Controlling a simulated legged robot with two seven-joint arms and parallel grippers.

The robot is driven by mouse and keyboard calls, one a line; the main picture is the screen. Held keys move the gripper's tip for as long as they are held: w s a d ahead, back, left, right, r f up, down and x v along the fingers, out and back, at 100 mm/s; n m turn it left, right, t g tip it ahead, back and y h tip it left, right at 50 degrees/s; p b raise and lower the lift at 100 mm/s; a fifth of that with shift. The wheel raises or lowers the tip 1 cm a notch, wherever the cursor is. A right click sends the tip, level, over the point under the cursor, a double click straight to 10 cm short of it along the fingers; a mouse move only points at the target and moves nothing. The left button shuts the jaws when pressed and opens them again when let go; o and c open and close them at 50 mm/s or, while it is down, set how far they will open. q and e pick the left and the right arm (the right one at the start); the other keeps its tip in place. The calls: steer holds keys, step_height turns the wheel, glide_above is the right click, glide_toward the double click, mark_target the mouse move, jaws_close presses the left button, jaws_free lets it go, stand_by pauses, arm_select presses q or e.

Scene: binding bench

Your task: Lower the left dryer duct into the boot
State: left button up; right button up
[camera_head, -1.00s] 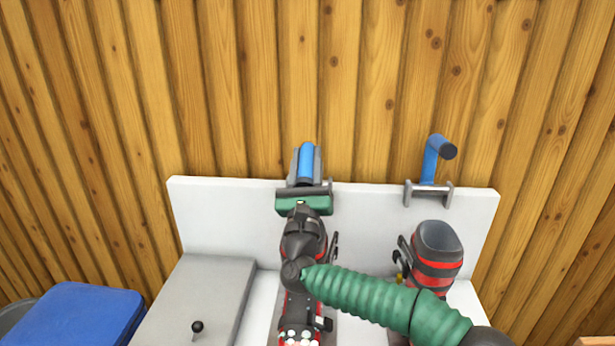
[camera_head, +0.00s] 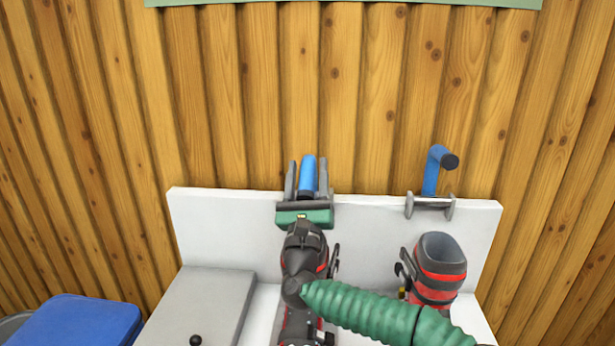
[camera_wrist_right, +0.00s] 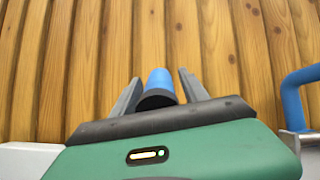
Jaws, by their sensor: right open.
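The left dryer duct (camera_head: 308,172) is a blue tube at the back panel, with a dark end toward me. My right gripper (camera_head: 307,166) is open, with one finger on each side of this duct. In the right wrist view the duct (camera_wrist_right: 159,79) stands between the two spread grey fingers (camera_wrist_right: 158,88), with small gaps beside it. My left gripper is not in view.
A second blue duct (camera_head: 432,170) bends over at the right, above a black and red boot (camera_head: 440,260). The white back panel (camera_head: 225,225) stands before a plank wall. A grey box (camera_head: 205,300) and a blue lid (camera_head: 75,325) lie at the left.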

steer(key=v, duration=1.7)
steer(key=shift+w, duration=0.15)
steer(key=shift+f, duration=0.1)
